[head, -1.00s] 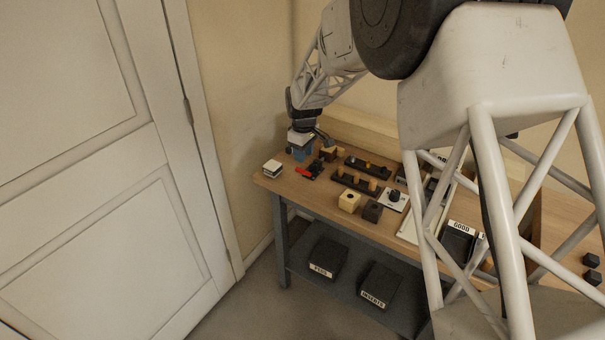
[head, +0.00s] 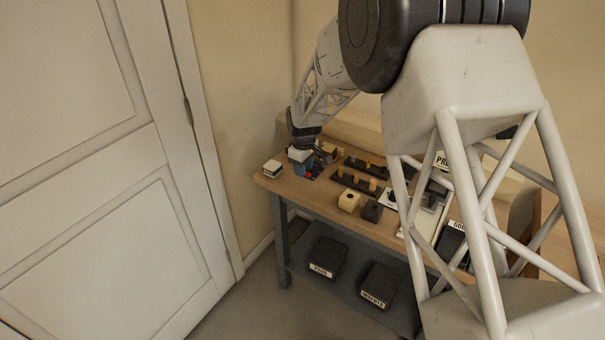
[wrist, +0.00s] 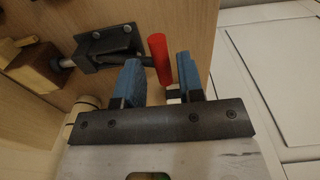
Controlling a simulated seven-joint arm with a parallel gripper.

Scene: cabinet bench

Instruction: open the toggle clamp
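The toggle clamp (wrist: 108,48) is a dark bracket bolted to the wooden bench, with a red handle (wrist: 158,58). In the wrist view, the handle stands between the tips of my gripper's (wrist: 158,76) two blue fingers. The fingers are apart, with gaps on both sides of the handle; I cannot tell whether either touches it. The clamp's spindle points left at a wooden block (wrist: 36,68). In the head view, my gripper (head: 304,172) is low over the left end of the bench and hides most of the clamp.
A small white-topped block (head: 272,168) stands left of my gripper, near the bench's end. Dark racks with pegs (head: 362,183) and a pale block with a hole (head: 348,201) lie to the right. A door (head: 110,200) is at the left.

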